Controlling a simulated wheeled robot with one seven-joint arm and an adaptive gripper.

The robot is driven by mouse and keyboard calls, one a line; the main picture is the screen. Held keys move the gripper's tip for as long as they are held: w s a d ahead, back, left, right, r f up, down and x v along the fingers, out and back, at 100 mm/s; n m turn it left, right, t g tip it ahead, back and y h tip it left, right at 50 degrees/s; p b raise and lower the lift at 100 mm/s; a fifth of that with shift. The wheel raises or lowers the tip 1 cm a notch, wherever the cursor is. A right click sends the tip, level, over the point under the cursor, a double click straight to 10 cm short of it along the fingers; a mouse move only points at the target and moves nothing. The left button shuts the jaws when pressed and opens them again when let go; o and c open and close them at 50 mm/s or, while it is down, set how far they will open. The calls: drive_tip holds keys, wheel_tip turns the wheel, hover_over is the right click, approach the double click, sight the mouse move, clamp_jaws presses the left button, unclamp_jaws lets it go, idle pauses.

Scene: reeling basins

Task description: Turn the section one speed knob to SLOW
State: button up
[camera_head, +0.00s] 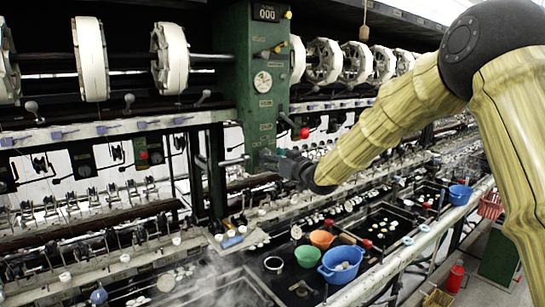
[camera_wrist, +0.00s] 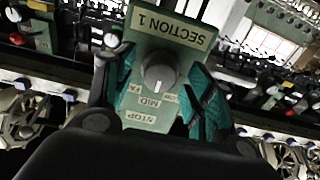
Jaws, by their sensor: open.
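The section one speed knob (camera_wrist: 159,72) is a round grey knob on a green plate (camera_wrist: 158,18) lettered SECTION 1, seen upside down in the wrist view. Its white pointer mark faces down in the picture, toward the MED label (camera_wrist: 150,103). A STOP label (camera_wrist: 140,118) lies lower, and small labels on either side of MED are hard to read. My gripper (camera_wrist: 161,75) is open, with one teal-padded finger on each side of the knob. I cannot tell whether either finger touches it. In the head view my gripper (camera_head: 272,161) is at the green post, hiding the knob.
The green post (camera_head: 229,75) carries a gauge and a red-knobbed lever (camera_head: 303,132) just above my gripper. White reels (camera_head: 91,58) hang along the top. Below are steaming basins and blue (camera_head: 341,264), orange (camera_head: 321,239) and green (camera_head: 307,256) bowls.

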drive_tip(key=c, duration=1)
drive_tip(key=shift+f+n+b, duration=0.15)
drive_tip(key=shift+n+b, duration=0.15)
drive_tip(key=shift+b, duration=0.7)
drive_tip(key=n+b, duration=0.2)
drive_tip(key=b, duration=0.1)
drive_tip(key=shift+f+n, duration=0.15)
drive_tip(key=shift+n, duration=0.15)
drive_tip(key=n+b, duration=0.3)
drive_tip(key=b, duration=0.1)
drive_tip(key=shift+n, duration=0.4)
drive_tip(key=shift+w+r+n+b, duration=0.1)
drive_tip(key=shift+r+n+b, duration=0.15)
drive_tip(key=shift+n+b, duration=0.7)
drive_tip(key=shift+r, duration=0.1)
